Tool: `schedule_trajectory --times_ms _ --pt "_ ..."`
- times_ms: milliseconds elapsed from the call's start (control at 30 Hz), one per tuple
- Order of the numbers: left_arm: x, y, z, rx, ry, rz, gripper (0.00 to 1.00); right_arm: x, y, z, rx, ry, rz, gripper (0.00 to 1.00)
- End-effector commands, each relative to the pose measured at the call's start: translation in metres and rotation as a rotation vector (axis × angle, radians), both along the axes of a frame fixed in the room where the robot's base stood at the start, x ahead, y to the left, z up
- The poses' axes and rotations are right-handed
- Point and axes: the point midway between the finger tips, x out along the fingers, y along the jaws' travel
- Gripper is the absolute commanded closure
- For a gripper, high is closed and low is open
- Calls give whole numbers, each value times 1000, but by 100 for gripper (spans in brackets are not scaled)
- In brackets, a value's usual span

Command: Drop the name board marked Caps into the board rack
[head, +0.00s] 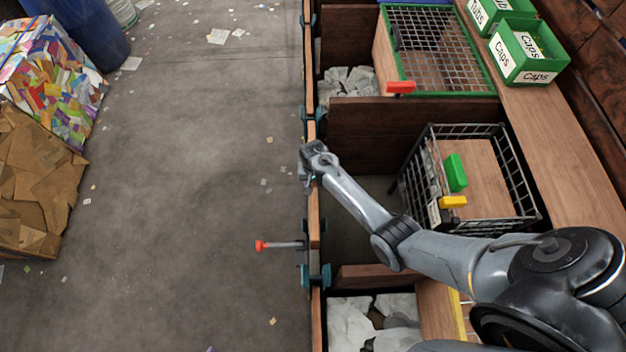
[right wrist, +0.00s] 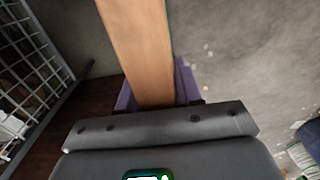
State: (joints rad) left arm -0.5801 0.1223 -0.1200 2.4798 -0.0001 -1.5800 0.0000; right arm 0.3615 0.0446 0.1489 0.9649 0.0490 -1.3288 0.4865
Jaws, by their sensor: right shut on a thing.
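My right gripper (head: 308,176) is at the left edge of the bays, with its arm coming in from the lower right. In the right wrist view its purple fingers (right wrist: 154,88) are shut on a plain wooden board (right wrist: 139,45). In the head view this wooden board (head: 314,215) stands on edge along the front of the middle bay, between teal brackets (head: 309,120). No lettering shows on it, so I cannot tell if it is the Caps board. Which part is the board rack is not clear; the brackets may belong to it. My left gripper is not in view.
A wire basket (head: 510,170) with green and yellow handles stands right of the gripper. A green bin labelled Caps (head: 516,72) sits on the wooden ledge. A red-tipped lever (head: 275,245) sticks out over the floor. The grey floor (head: 200,180) at left is mostly open.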

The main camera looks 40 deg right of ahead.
Motion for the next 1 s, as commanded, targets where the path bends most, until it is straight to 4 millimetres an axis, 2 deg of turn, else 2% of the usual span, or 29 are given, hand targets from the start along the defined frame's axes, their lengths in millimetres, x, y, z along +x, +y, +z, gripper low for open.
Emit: schedule_trajectory --times_ms 33,1000 --pt "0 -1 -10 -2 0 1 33 2 0 -10 0 -4 0 100" --pt "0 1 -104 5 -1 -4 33 2 0 -129 0 -4 0 100"
